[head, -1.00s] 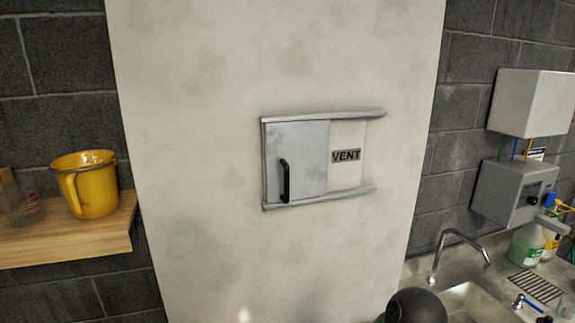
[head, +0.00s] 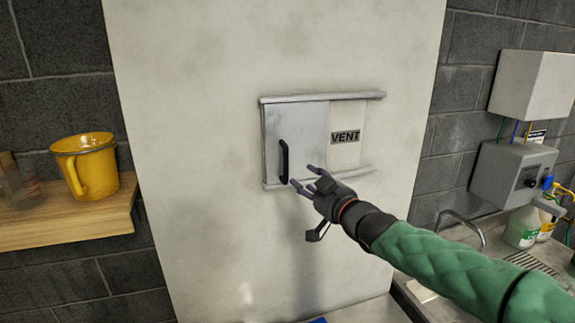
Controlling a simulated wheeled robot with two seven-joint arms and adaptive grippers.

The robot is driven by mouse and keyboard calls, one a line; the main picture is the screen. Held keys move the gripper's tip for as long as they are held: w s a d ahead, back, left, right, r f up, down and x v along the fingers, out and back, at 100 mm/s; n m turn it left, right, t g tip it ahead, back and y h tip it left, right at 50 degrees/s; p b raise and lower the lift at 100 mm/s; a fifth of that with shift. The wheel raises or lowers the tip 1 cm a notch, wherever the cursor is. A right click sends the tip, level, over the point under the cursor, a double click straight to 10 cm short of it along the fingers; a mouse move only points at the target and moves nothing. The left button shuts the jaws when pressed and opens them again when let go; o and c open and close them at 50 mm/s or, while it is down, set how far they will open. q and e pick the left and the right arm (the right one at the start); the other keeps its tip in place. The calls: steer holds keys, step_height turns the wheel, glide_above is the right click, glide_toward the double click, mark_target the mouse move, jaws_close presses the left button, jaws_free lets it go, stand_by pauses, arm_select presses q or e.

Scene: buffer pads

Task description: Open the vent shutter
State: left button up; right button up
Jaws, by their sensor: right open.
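The vent shutter (head: 300,132) is a grey sliding panel on the pale wall column, at the left end of its rails. Its black vertical handle (head: 284,161) is near the panel's lower left. A pale plate with a VENT label (head: 345,137) shows to the right, between the rails. My right gripper (head: 303,176) is open and empty, its fingertips just right of the handle's lower end and pointing up-left. I cannot tell how far it is from the panel. It appears apart from the handle. My left gripper is not in view.
Two metal rails run above and below the panel; the upper one (head: 350,96) extends right. A wooden shelf (head: 60,225) with a yellow jug (head: 88,167) is at left. A sink tap (head: 460,222) and wall boxes (head: 512,170) are at right. The column around the shutter is clear.

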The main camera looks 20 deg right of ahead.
mark_target(300, 146)
steer(key=x, duration=0.3)
steer(key=p+x, duration=0.1)
steer(key=x, duration=0.6)
steer(key=shift+w+r+p, duration=0.3)
steer(key=shift+w+r, duration=0.05)
steer(key=shift+c, duration=0.3)
jaws_close()
